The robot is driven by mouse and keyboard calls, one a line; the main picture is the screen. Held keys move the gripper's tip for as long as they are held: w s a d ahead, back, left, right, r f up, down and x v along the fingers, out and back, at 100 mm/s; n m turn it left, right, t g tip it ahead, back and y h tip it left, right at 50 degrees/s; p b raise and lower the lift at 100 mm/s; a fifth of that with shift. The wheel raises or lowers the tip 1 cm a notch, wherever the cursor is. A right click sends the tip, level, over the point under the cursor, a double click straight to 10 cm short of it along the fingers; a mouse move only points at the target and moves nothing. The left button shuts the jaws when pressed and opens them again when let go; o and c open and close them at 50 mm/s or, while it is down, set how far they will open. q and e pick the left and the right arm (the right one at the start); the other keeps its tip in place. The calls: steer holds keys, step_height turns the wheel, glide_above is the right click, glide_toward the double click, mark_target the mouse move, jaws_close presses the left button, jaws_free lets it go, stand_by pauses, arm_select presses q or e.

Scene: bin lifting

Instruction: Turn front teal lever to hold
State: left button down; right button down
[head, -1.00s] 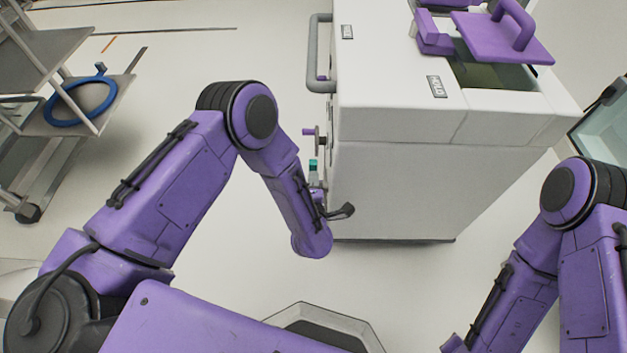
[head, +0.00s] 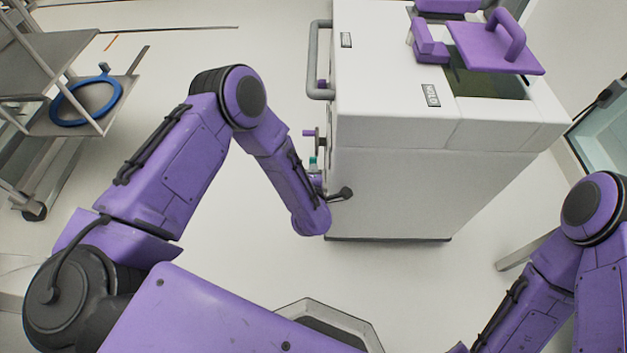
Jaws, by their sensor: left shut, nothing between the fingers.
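The front teal lever (head: 313,161) is a small teal piece low on the left side of the white machine (head: 390,185). Its lower part is hidden behind my left forearm. My left gripper (head: 317,179) is mostly hidden by my forearm and wrist, just below the teal lever in the picture. It is shut with nothing in it. I cannot tell whether it touches the lever. My right arm shows at the right edge; its gripper is out of view.
A purple handle on a grey disc (head: 318,134) sits above the teal lever. A grey bar handle (head: 318,60) is on the machine's upper left. A cart (head: 75,115) with a blue ring stands left. Open floor lies between.

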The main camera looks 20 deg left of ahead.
arm_select(q)
steer(key=s+d+r+p, duration=0.4)
steer(key=s+r, duration=0.4)
steer(key=s, duration=0.2)
steer(key=shift+s+r, duration=0.15)
steer(key=shift+r, duration=0.2)
steer(key=shift+a, duration=0.1)
steer(key=s+a+f+m+g, duration=0.4)
steer(key=s+a+m, duration=0.3)
steer(key=s, duration=0.4)
steer(key=s+a+f+m+g+h, duration=0.1)
steer(key=s+a+f+m+g, duration=0.4)
steer(key=s, duration=0.6)
steer(key=a+f+m, duration=0.1)
steer(key=a+m, duration=0.1)
steer(key=m, duration=0.1)
steer(key=shift+a+f, duration=0.25)
steer(key=shift+a, duration=0.1)
